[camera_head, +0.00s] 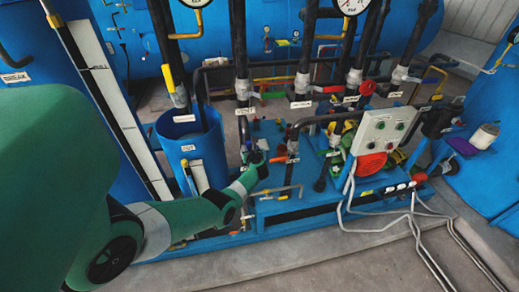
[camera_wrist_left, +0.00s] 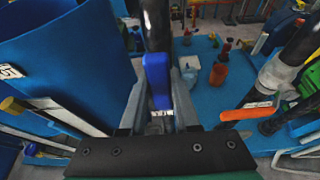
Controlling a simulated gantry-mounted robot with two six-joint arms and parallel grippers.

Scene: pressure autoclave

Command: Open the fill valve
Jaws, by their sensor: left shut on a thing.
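My left gripper (camera_head: 257,166) reaches in from the left of the head view, low over the blue skid and beside a dark vertical pipe. In the left wrist view its two fingers (camera_wrist_left: 160,100) are shut on a blue valve handle (camera_wrist_left: 157,72), which stands upright between them. The valve body below the handle is mostly hidden by the fingers. I cannot read a label marking this as the fill valve. In the head view the handle is hidden by the gripper. My right gripper is not in view.
A blue tank (camera_head: 190,148) stands close left of the gripper. An orange lever (camera_wrist_left: 248,113) and an orange cylindrical part (camera_wrist_left: 218,74) lie to the right in the wrist view. A control box (camera_head: 384,130), pipes and valves crowd the skid. Open floor (camera_head: 320,265) lies in front.

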